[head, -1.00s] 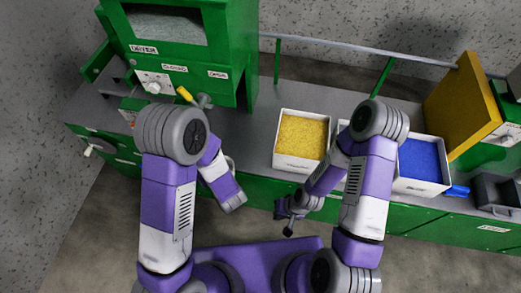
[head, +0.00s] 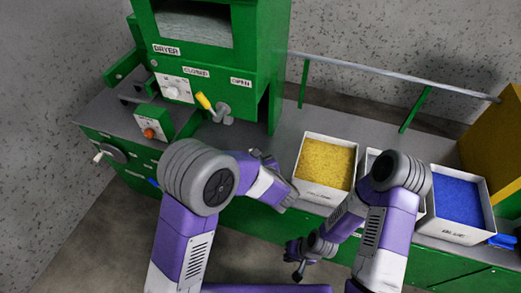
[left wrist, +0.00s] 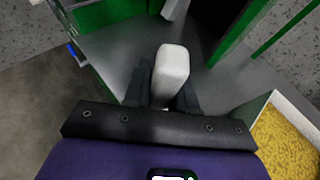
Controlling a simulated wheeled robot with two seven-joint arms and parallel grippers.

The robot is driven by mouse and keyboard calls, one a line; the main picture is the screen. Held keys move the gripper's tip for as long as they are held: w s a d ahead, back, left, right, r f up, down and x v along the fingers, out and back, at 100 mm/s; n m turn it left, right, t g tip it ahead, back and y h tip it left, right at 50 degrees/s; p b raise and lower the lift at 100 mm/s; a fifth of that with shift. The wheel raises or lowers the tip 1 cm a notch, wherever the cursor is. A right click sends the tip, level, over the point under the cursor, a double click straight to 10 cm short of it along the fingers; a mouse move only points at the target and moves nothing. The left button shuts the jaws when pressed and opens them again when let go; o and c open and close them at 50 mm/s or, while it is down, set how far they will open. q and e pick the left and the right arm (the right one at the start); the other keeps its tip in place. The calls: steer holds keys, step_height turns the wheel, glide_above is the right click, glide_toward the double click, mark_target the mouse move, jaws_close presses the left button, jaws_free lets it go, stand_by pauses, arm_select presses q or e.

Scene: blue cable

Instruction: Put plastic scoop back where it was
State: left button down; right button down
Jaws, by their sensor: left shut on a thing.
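A white, block-shaped piece of the plastic scoop (left wrist: 173,68) stands between the fingers of my left gripper (left wrist: 165,92) in the left wrist view. My left gripper is shut on it, above the grey bench top. The rest of the scoop is hidden in that view. In the head view the left hand is near the bench between the dryer and the yellow bin, mostly hidden by its own wrist. My right gripper (head: 299,264) hangs in front of the bench, low in the head view. It is small and dark, and its opening cannot be made out.
A white bin of yellow granules (head: 326,194) stands on the bench; its edge also shows in the left wrist view (left wrist: 262,103). A bin of blue granules (head: 456,237) stands farther right; another bin between is mostly hidden. The green dryer (head: 262,60) rises at the left. A rail (head: 390,74) runs behind.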

arm_select(q)
steer(key=w+d+f+b, duration=0.2)
steer(key=w+f, duration=0.1)
steer(key=w, duration=0.4)
steer(key=shift+w+d+f, duration=0.2)
steer(key=shift+w+f, duration=0.05)
steer(key=shift+f+b, duration=0.15)
steer(key=shift+b, duration=0.2)
steer(key=c, duration=0.9)
jaws_free()
